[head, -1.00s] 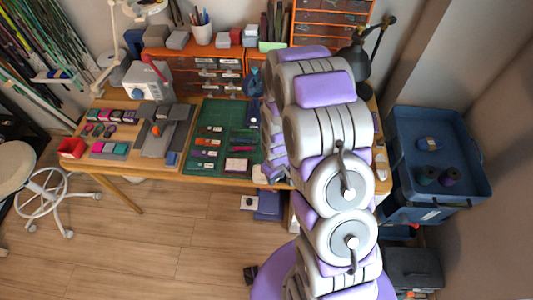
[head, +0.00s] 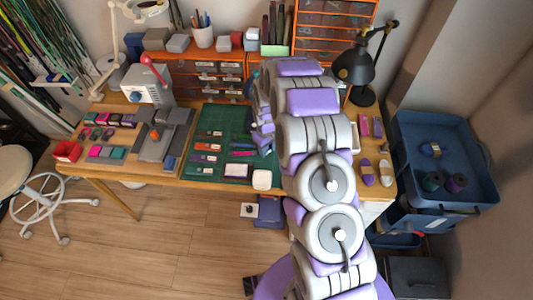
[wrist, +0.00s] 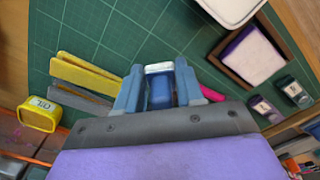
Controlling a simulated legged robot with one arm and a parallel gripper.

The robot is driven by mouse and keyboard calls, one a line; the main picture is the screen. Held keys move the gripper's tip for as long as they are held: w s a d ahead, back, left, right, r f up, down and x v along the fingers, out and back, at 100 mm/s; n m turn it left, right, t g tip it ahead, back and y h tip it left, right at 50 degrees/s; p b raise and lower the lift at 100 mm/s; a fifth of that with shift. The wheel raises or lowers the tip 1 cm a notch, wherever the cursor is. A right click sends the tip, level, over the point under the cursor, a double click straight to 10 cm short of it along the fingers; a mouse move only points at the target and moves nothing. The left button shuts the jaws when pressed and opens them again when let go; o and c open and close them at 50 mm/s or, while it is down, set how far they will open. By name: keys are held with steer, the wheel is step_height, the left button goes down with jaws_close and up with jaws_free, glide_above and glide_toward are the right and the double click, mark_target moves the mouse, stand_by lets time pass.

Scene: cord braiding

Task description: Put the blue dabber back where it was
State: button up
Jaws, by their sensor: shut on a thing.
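My gripper (wrist: 158,76) is shut on the blue dabber (wrist: 160,93), a small blue body with a white end that shows between the two blue-grey fingers in the wrist view. Below it in that view is the green cutting mat (wrist: 105,35); I cannot tell whether the dabber touches it. In the head view my arm reaches over the right part of the green mat (head: 212,120), and the dabber cannot be made out there. A wood-edged square holder with a pale lilac pad (wrist: 254,55) lies right of the gripper in the wrist view.
Yellow tweezers (wrist: 90,73) and a yellow oil tin (wrist: 38,114) lie left of the gripper. A white container (wrist: 225,8), dark labelled bottles (wrist: 293,91) and a pink stick (wrist: 212,93) are to the right. A black lamp (head: 355,70) stands at the desk's right.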

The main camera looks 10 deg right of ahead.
mark_target(267, 150)
steer(key=shift+w, duration=0.35)
step_height(267, 150, down, 4)
steer(key=shift+r+b, duration=0.1)
steer(key=shift+b, duration=0.7)
steer(key=shift+s+r, duration=0.1)
steer(key=o, duration=0.9)
steer(key=shift+o, duration=0.2)
